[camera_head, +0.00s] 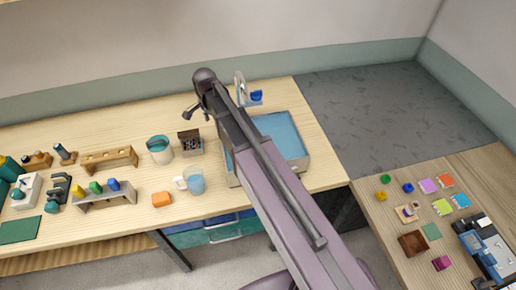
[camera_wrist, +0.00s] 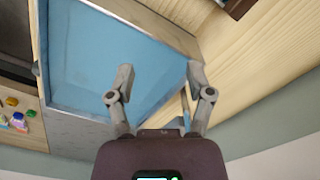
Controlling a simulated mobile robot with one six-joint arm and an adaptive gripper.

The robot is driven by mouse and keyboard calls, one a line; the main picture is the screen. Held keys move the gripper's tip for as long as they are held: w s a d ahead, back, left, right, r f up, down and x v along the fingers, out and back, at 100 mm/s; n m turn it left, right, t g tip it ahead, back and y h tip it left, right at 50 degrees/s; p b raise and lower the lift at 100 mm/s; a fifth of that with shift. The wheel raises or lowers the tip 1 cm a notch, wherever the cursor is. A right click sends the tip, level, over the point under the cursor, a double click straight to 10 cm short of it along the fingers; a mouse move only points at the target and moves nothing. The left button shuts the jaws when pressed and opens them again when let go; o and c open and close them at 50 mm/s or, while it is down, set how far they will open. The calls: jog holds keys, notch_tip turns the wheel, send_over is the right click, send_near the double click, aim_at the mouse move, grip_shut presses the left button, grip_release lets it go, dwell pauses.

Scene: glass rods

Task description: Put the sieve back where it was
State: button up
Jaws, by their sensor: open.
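I cannot make out a sieve for certain in either view. My gripper (camera_head: 197,112) is open above the back of the wooden bench, left of the tap. In the wrist view my gripper (camera_wrist: 160,85) has its two fingers spread, with nothing held between them. The blue-lined sink (camera_wrist: 110,60) lies beyond the fingers, and a thin grey-blue piece (camera_wrist: 186,108) shows beside the right finger; I cannot tell what it is. In the head view the sink (camera_head: 283,130) is partly hidden by my arm.
A tap (camera_head: 240,88) and a small blue item (camera_head: 256,96) stand behind the sink. Left of it are a dark box (camera_head: 190,142), a teal-filled container (camera_head: 159,149), a clear blue jug (camera_head: 195,182) and an orange block (camera_head: 161,199). Wooden racks (camera_head: 108,159) stand farther left.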

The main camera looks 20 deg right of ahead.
jog(key=s+d+n, duration=1.1)
jog(key=s+d, duration=0.1)
jog(key=s, duration=0.5)
jog(key=shift+s+d+n, duration=0.2)
jog(key=shift+d+n, duration=0.1)
notch_tip(320, 180, down, 4)
jog(key=b, duration=0.4)
jog(key=shift+f, duration=0.1)
dwell(0.4)
